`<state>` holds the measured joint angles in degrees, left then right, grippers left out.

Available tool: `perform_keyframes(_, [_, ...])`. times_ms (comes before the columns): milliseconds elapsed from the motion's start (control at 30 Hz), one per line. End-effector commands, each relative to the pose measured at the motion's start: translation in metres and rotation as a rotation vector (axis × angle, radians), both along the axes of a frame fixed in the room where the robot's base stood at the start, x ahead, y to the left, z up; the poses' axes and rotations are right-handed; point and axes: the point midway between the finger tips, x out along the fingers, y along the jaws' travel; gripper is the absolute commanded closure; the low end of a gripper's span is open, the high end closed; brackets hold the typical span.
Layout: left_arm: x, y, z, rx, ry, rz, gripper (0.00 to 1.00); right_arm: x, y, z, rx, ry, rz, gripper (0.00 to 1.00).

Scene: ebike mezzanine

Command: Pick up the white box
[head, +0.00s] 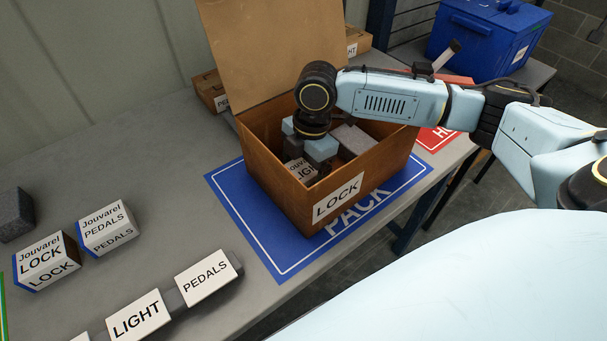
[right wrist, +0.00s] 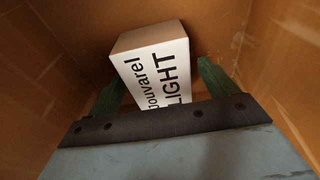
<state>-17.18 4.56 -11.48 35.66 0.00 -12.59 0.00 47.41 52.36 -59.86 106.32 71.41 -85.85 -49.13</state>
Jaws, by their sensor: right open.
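A white box lettered "Jouvarel LIGHT" (head: 301,173) lies inside the open brown carton (head: 262,178) labelled LOCK. It also shows in the right wrist view (right wrist: 152,68), tilted in the picture, close to the carton walls. My right gripper (right wrist: 162,85) is open inside the carton, with one dark green finger on each side of the white box. I cannot tell whether the fingers touch it. In the head view my right gripper (head: 308,150) points down into the carton and hides part of the box. My left gripper is not in view.
The carton stands on a blue PACK mat (head: 283,262), its flap raised behind. A grey block (head: 352,140) is also inside. White PEDALS (head: 108,228) and LOCK (head: 45,262) boxes stand left on the grey table. A blue bin (head: 484,40) is at the back right.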

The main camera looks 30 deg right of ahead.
Motion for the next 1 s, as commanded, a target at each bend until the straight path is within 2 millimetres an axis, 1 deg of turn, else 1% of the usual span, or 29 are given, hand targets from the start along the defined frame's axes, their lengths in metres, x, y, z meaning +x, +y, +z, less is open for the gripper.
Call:
perform_keyframes(67, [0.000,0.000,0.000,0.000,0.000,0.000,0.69,0.000,0.000,0.001,0.000,0.000,0.000,0.17])
perform_keyframes(400, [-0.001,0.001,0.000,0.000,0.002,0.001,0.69,0.000,0.000,0.001,0.000,0.000,0.000,0.61])
perform_keyframes(500, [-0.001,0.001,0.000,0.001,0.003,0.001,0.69,0.000,0.000,0.001,0.000,-0.001,0.000,0.73])
perform_keyframes(667, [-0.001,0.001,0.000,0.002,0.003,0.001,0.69,0.000,0.000,0.002,0.000,-0.001,0.000,0.73])
perform_keyframes(767, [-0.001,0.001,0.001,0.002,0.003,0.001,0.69,0.001,0.000,0.005,0.000,-0.002,0.000,0.73])
perform_keyframes(867, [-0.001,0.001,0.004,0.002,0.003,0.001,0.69,0.001,0.000,0.018,0.000,-0.004,0.000,0.73])
perform_keyframes(1000, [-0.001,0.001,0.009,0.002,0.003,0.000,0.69,0.001,0.000,0.047,0.002,-0.005,0.000,0.73])
